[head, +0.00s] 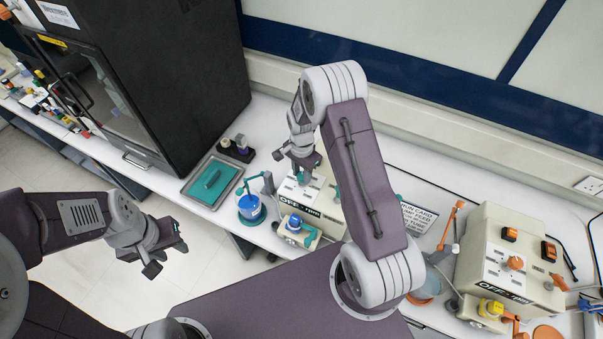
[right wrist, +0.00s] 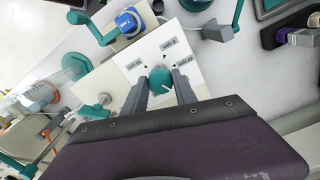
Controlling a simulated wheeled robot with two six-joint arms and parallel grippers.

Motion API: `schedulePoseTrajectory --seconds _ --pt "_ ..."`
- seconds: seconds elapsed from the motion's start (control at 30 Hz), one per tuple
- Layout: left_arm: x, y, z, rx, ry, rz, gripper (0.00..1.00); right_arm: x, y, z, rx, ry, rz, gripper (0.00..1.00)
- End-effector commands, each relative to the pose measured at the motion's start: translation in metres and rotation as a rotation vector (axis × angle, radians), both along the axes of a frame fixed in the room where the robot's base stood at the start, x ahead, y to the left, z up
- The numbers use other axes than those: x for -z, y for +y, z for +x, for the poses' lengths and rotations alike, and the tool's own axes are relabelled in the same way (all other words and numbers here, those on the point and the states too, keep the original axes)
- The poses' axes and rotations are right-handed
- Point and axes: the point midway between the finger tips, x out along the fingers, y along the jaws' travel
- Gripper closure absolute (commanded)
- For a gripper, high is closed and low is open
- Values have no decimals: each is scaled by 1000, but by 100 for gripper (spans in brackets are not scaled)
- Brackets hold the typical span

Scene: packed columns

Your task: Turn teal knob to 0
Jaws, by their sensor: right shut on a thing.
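The teal knob (right wrist: 160,77) sits on a white panel with small printed labels (right wrist: 169,45) in the right wrist view. The labels are too small to read surely. A white line on the knob's face points to the lower right of that view. My right gripper (right wrist: 161,88) is shut on the knob, one finger on each side. My left gripper (head: 163,260) is open and empty over the floor at left, away from the bench.
A second machine (head: 507,250) with orange parts stands at right. A grey tray (head: 190,191) with a teal item and a blue beaker (head: 250,208) stand left of the cream machine.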

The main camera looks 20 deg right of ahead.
Motion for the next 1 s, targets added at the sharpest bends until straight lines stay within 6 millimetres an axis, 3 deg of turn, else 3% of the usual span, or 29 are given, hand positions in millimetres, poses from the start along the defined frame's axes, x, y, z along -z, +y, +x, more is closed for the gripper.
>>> schedulePoseTrajectory --seconds 0.27,1.0 --pt "7 0 0 0 0 0 64 2 -1 0 -159 0 -1 100" --pt "24 0 0 0 0 0 64 1 -1 1 -857 -1 -3 100"
